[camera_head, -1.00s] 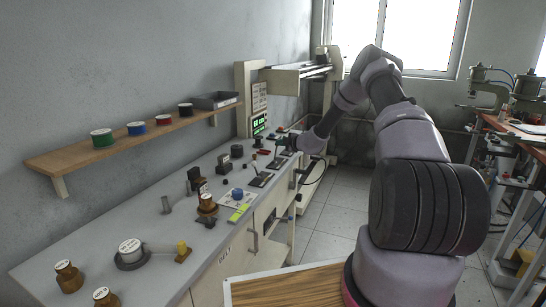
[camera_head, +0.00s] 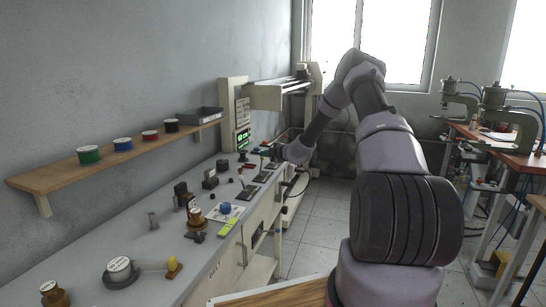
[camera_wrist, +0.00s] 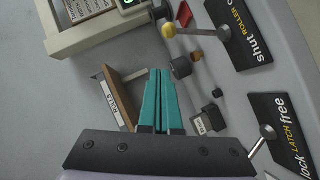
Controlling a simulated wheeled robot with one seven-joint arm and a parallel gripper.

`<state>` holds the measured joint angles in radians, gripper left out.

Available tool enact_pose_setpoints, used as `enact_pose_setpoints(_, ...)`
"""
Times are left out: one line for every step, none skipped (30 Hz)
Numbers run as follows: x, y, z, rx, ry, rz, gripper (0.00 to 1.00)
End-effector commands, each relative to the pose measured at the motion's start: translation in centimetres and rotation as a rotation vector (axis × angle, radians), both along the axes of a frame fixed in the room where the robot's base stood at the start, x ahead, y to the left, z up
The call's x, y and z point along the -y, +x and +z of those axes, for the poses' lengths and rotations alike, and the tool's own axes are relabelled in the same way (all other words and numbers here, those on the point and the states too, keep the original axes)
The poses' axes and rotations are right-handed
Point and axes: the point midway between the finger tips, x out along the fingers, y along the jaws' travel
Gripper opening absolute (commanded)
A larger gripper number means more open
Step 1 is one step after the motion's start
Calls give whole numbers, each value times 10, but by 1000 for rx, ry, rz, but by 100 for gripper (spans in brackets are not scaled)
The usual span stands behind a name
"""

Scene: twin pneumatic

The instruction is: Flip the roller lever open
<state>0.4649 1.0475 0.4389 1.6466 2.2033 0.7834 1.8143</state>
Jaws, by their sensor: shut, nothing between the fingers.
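The roller lever shows in the wrist view as a yellow knob (camera_wrist: 168,31) on a thin rod. The rod runs right to a round pivot (camera_wrist: 222,33) beside a black plate (camera_wrist: 256,40) reading "shut ROLLER" and a cut-off word. The knob lies toward the plate's "shut" side. My gripper (camera_wrist: 160,72) has its teal fingers together and empty, below the knob in the picture and apart from it. In the head view my gripper (camera_head: 272,153) is small, over the far end of the bench, and its fingers are hard to make out.
A second lever (camera_wrist: 267,131) stands by a "lock LATCH free" plate (camera_wrist: 284,133). A wooden holder (camera_wrist: 120,98) with a label is left of my fingers. Small dark knobs and a grey block (camera_wrist: 201,125) are to their right. A panel with a green display (camera_head: 242,139) stands behind.

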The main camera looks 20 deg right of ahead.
Motion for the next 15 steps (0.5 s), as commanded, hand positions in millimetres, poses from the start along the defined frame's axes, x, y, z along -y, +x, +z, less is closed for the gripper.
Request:
enact_pose_setpoints(7, -8, 3, -1, -1, -5, 0)
enact_pose_setpoints(9, -13, 5, -1, -1, -5, 0)
enact_pose_setpoints(12, -20, 8, -1, -2, -5, 0)
enact_pose_setpoints(14, -25, 9, -1, 0, -4, 0)
enact_pose_setpoints(16, -30, 12, 0, 0, -6, 0)
enact_pose_setpoints(19, -37, 14, -1, -1, -5, 0)
enact_pose_setpoints(21, -42, 16, -1, -1, -5, 0)
enact_pose_setpoints(23, -46, 17, 0, -1, -4, 0)
enact_pose_setpoints(26, -53, 20, -1, -2, -3, 0)
enact_pose_setpoints(28, -57, 21, -1, -2, -5, 0)
enact_pose_setpoints(29, -60, 22, -1, -1, -5, 0)
enact_pose_setpoints(31, -64, 24, 0, 0, -5, 0)
enact_pose_setpoints(32, -67, 25, 1, -1, -4, 0)
enact_pose_setpoints(33, -69, 26, -1, 0, -4, 0)
enact_pose_setpoints(33, -72, 26, -1, 0, -3, 0)
